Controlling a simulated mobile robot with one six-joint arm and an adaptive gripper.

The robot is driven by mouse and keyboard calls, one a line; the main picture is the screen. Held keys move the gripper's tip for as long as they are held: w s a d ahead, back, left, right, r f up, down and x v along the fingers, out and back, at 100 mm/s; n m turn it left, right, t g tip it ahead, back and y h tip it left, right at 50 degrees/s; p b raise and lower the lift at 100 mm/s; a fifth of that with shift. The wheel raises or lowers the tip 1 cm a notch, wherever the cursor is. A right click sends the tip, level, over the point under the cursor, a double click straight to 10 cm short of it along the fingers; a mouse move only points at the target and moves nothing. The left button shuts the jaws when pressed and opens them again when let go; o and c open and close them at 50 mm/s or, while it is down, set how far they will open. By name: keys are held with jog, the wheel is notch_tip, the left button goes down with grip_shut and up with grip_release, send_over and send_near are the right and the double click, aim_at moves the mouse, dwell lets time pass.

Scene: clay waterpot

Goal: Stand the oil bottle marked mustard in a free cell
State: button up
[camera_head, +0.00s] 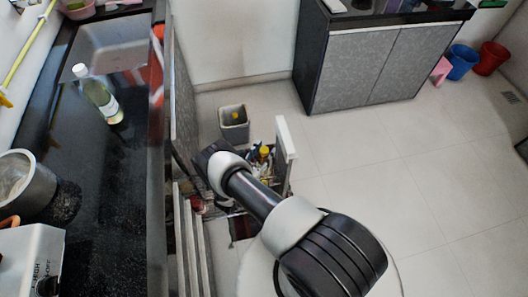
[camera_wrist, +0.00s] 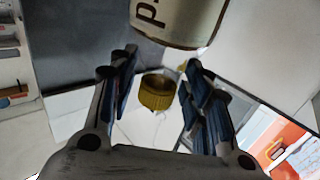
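In the wrist view, a gold ribbed cap (camera_wrist: 158,93) lies between the spread fingers of my gripper (camera_wrist: 161,62), with gaps on both sides. Beyond it is part of a bottle with a beige label (camera_wrist: 175,18) showing a large "P"; I cannot tell whether cap and bottle belong together. No "mustard" marking is readable. In the head view, a pull-out rack (camera_head: 284,145) holds several small items, including a yellow-topped one (camera_head: 264,150). Its cells cannot be made out. My arm reaches beside the rack; the fingers are hidden there.
On the black counter at left stand a white-capped bottle of pale yellow liquid (camera_head: 105,101), a metal pot (camera_head: 30,190) and a white appliance (camera_head: 30,255). A grey bin (camera_head: 234,122) stands behind the rack.

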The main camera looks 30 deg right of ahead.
jog(key=shift+o, duration=1.3)
jog(key=shift+s+a, duration=0.1)
jog(key=v, duration=1.2)
